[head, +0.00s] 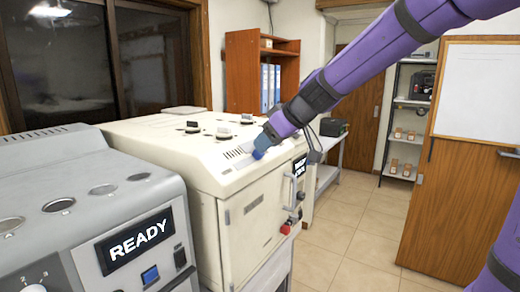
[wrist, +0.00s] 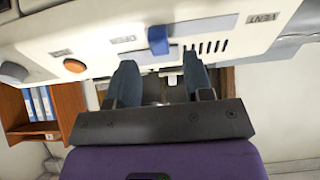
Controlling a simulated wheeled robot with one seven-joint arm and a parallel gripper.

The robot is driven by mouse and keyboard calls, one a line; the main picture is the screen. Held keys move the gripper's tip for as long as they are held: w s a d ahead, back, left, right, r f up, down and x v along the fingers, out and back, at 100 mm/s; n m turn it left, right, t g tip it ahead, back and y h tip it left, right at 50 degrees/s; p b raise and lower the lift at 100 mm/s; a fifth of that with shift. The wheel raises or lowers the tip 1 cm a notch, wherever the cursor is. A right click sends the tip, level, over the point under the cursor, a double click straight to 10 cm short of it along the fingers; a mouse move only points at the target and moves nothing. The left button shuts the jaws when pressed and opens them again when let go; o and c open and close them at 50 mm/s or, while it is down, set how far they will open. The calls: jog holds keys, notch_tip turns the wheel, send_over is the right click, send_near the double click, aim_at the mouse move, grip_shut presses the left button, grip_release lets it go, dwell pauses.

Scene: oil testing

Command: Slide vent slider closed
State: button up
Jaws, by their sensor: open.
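The blue vent slider (wrist: 158,40) sits on the cream machine's panel in the wrist view, beside a row of dark vent slots (wrist: 207,46). A VENT label (wrist: 262,18) is at its right, and a smaller label (wrist: 124,39) is at its left. My gripper (wrist: 160,70) is open, with one blue-grey finger to each side of the slider in the picture. I see nothing held; whether a finger touches the slider I cannot tell. In the head view my gripper (head: 263,146) is at the machine's top front edge, and the slider is not clearly distinguishable there.
The cream machine (head: 240,200) also carries an orange button (wrist: 74,65) and knobs. A grey machine (head: 85,220) with a READY display stands close on the left. A wooden shelf (head: 240,68) with binders is behind. The tiled floor (head: 345,235) at right is clear.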

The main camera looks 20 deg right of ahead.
aim_at(258, 154)
jog(key=shift+x, duration=1.75)
jog(key=shift+a, duration=0.1)
grip_shut()
